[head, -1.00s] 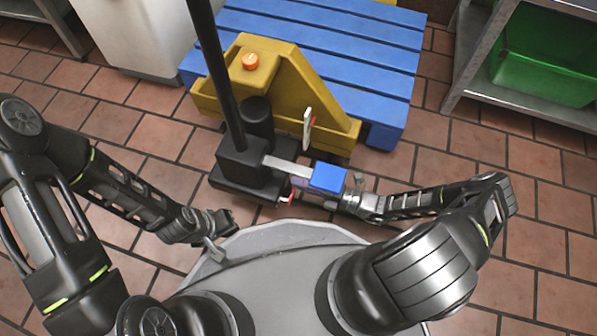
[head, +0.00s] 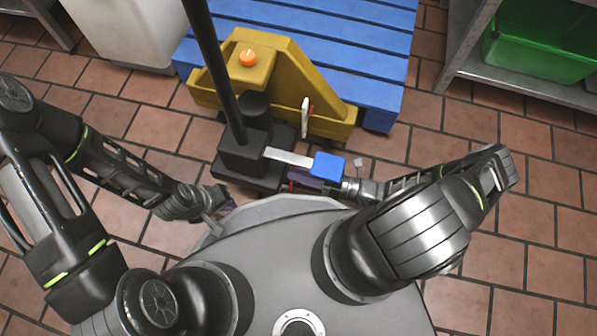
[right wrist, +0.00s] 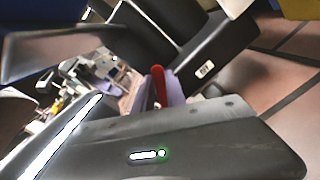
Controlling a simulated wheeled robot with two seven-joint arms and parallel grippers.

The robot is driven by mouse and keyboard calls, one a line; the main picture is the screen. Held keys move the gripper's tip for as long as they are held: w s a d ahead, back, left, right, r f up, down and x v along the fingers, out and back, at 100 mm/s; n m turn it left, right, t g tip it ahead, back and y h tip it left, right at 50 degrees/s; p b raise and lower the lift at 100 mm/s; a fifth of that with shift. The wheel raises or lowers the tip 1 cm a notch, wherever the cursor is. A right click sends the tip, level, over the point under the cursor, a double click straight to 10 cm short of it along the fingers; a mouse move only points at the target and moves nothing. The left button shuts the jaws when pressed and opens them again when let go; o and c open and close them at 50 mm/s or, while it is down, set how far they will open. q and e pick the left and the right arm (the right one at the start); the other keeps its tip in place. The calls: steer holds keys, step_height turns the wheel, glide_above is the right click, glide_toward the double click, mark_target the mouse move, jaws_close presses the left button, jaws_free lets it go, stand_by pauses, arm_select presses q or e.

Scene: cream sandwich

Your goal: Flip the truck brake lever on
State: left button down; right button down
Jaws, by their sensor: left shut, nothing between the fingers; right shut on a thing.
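The pallet truck (head: 325,122) is yellow, with a black base (head: 240,175) and a tall dark handle. A flat metal arm with a blue pedal (head: 328,165) sticks out rightward from the base. A small red lever (head: 291,186) is low beside the base, mostly hidden. In the right wrist view, the red lever (right wrist: 158,86) stands against a purple finger pad. My right gripper (head: 308,183) is under the blue pedal, shut on the red lever, partly hidden. My left gripper (head: 222,203) is shut and empty, left of the lever and near my base.
A blue pallet (head: 345,60) sits behind the truck. A metal shelf (head: 500,92) with a green bin (head: 545,50) stands at the right, and a white cabinet (head: 125,35) at the back left. Tiled floor is free at the right.

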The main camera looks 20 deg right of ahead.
arm_select(q)
steer(key=shift+s+a+r, duration=0.1)
steer(key=shift+s+a, duration=0.1)
steer(key=shift+s, duration=0.15)
arm_select(e)
steer(key=shift+s+a+r+n, duration=0.1)
steer(key=shift+s+n, duration=0.15)
steer(key=shift+n, duration=0.35)
steer(key=c, duration=1.4)
jaws_free()
steer(key=shift+o, duration=0.2)
arm_select(q)
steer(key=shift+s+r+p, duration=0.1)
steer(key=shift+r+p, duration=0.55)
arm_select(e)
steer(key=v, duration=0.7)
steer(key=shift+s+d, duration=0.2)
steer(key=shift+d, duration=0.1)
